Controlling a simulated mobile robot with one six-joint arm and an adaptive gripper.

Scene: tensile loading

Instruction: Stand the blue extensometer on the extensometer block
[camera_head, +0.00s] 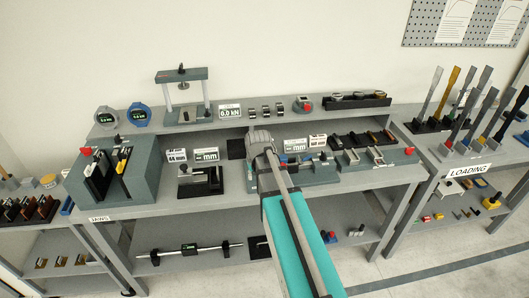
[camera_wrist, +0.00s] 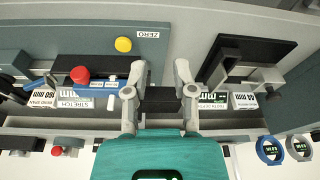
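My gripper (camera_wrist: 160,78) is open, its two fingers apart with nothing visibly held. In the head view my gripper (camera_head: 258,138) hangs over the back of the middle table, fingertips not clear. A thin blue bar-like piece (camera_wrist: 97,88) lies left of the fingers in the wrist view, beside a red knob; it may be the blue extensometer, but I cannot tell. A grey-green plate marked ZERO (camera_wrist: 180,38) carries a long black block (camera_wrist: 105,62) and a yellow button. I cannot tell whether this is the extensometer block. A black patch (camera_wrist: 160,100) shows between the fingers.
A black-based gauge stand (camera_head: 200,188) stands left of my gripper. White label displays (camera_head: 206,154) line the table's back. The raised shelf holds two round gauges, one blue (camera_head: 139,114), and a small press frame (camera_head: 182,95). A grey jaw block (camera_head: 125,180) fills the table's left end.

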